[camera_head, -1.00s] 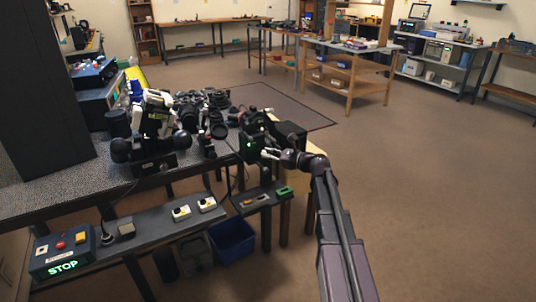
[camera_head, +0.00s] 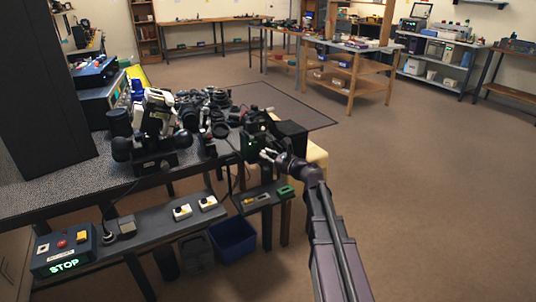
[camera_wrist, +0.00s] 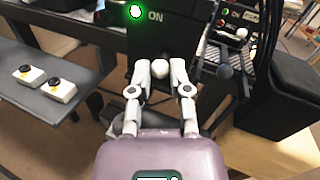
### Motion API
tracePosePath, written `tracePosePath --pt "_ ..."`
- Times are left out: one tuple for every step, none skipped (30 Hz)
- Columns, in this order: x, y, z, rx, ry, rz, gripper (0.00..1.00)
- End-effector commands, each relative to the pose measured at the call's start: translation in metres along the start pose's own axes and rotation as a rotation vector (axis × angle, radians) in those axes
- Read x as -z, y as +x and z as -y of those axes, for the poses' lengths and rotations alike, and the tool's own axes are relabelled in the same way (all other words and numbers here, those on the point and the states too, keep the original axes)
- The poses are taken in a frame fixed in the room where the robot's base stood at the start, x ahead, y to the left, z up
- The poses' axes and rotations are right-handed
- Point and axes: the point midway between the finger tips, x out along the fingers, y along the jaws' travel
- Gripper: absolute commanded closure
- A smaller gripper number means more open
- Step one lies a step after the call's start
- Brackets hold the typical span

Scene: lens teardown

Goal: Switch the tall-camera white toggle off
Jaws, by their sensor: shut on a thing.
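The white toggle (camera_wrist: 158,68) shows as a round white knob on the front of a black housing (camera_wrist: 163,38) in the wrist view. A lit green lamp (camera_wrist: 135,11) and the word ON are above it. My gripper (camera_wrist: 158,73) has its two light grey fingers closed on both sides of the knob. In the head view my gripper (camera_head: 266,155) is at the front of the black device (camera_head: 252,144) at the table's right end, where a green light also shows. The toggle is too small to make out there.
Other black camera gear (camera_head: 203,108) crowds the table to the left. A second panel (camera_wrist: 236,22) with a black lever and a black box (camera_wrist: 280,90) stand close on the right.

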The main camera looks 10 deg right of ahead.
Motion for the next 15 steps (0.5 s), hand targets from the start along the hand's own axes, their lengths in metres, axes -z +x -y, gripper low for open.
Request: tracePosePath --pt "-0.001 -0.001 -0.006 0.032 0.0 -0.006 1.0" --pt "-0.001 -0.001 -0.006 0.053 0.0 -0.01 1.0" --pt "-0.001 -0.001 -0.007 0.081 0.0 -0.016 1.0" --pt "-0.002 -0.001 -0.008 0.102 0.0 -0.02 1.0" --pt "-0.002 0.0 -0.009 0.123 0.0 -0.024 1.0" --pt "-0.002 0.0 -0.011 0.15 0.0 -0.03 1.0" --pt "-0.002 0.001 -0.011 0.171 0.0 -0.034 1.0" --pt "-0.002 0.001 -0.012 0.193 0.0 -0.038 1.0" --pt "-0.003 0.001 -0.013 0.219 0.0 -0.043 1.0" --pt "-0.003 0.002 -0.014 0.239 0.0 -0.047 1.0" --pt "-0.003 0.002 -0.015 0.26 0.0 -0.051 1.0" --pt "-0.003 0.003 -0.015 0.287 0.0 -0.056 1.0" --pt "-0.003 0.003 -0.016 0.306 0.0 -0.06 1.0" --pt "-0.003 0.004 -0.017 0.325 0.0 -0.064 1.0" --pt "-0.003 0.004 -0.018 0.35 0.0 -0.068 1.0"
